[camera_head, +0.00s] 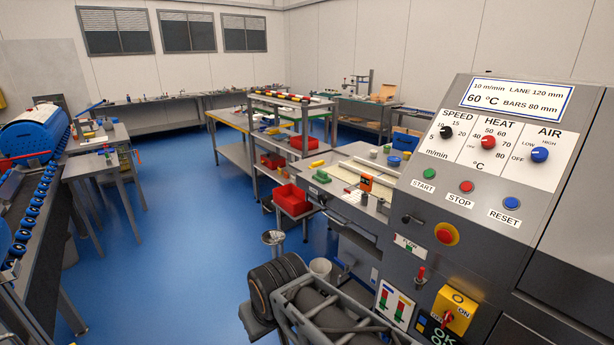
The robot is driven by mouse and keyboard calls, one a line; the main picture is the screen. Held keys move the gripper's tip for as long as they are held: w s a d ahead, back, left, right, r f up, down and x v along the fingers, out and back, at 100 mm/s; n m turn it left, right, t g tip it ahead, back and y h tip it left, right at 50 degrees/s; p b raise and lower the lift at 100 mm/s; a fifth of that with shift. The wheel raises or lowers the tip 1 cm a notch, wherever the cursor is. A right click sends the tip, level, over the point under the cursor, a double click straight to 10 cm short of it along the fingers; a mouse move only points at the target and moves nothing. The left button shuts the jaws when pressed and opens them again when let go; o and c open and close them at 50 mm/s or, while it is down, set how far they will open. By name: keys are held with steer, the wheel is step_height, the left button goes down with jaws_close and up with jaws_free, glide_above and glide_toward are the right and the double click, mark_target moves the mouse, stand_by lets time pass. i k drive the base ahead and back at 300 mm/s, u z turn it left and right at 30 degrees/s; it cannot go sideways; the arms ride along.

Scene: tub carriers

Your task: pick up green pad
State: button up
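A small green block-like thing (322,176) lies on the left end of the light-topped workbench (345,210), right of centre. It looks like the green pad, but it is too small to be sure. A yellow block (316,164) lies just behind it. My gripper cannot be made out in this view, so its place relative to the green thing does not show.
A grey control panel (475,195) with knobs and buttons fills the right. Dark rollers in a metal frame (350,325) stand at the bottom centre. Red bins (292,200) are left of the bench. Blue floor (185,260) is open at centre left. A roller conveyor (40,225) is at left.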

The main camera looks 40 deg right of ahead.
mark_target(321, 177)
steer(key=u, duration=0.15)
steer(key=i, duration=1.85)
steer(key=z, duration=0.65)
steer(key=i, duration=1.1)
steer(key=z, duration=1.6)
steer(key=i, duration=0.6)
steer(key=z, duration=0.4)
